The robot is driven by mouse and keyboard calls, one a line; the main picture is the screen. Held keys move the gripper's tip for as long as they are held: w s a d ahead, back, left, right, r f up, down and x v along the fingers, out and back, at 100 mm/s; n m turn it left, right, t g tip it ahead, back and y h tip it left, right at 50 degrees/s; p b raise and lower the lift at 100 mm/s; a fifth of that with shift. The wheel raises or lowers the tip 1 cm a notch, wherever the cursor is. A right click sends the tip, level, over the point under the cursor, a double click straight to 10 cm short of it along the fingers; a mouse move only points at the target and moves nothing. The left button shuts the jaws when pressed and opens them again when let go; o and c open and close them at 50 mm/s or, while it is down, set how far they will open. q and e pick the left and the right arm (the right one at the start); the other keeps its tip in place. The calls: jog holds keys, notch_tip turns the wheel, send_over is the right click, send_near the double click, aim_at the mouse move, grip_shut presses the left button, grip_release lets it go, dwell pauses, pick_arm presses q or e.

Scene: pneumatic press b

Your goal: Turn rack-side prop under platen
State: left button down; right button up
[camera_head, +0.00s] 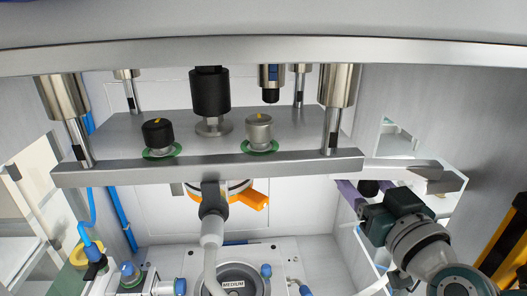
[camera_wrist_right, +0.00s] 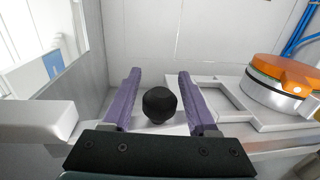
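The grey platen (camera_head: 215,168) spans the middle of the head view, hung on steel columns. In the right wrist view, a black faceted knob (camera_wrist_right: 160,105) lies between the two purple fingers of my right gripper (camera_wrist_right: 160,73). Gaps show on both sides, so the gripper is open around the knob and apart from it. In the head view my right gripper (camera_head: 358,191) is right of and below the platen, partly hidden by its own wrist. I cannot tell whether this knob belongs to the prop. My left gripper is out of view.
An orange-topped round part (camera_wrist_right: 290,78) lies right of the gripper in the wrist view. Black (camera_head: 158,133) and silver (camera_head: 259,130) knobs stand on the platen. A lower fixture (camera_head: 232,282) marked MEDIUM sits below. Grey side walls (camera_head: 410,90) narrow the room on the right.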

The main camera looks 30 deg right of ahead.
aim_at(373, 197)
jog(key=shift+o, duration=0.5)
jog(key=shift+s, duration=0.1)
jog(key=shift+s+a+f, duration=0.1)
jog(key=shift+s, duration=0.15)
jog(key=b+v, duration=0.1)
jog(key=v, duration=0.7)
jog(key=shift+s+f+b, duration=0.1)
jog(key=shift+b, duration=0.3)
jog(key=shift+s+a, duration=0.15)
jog(key=shift+s, duration=0.35)
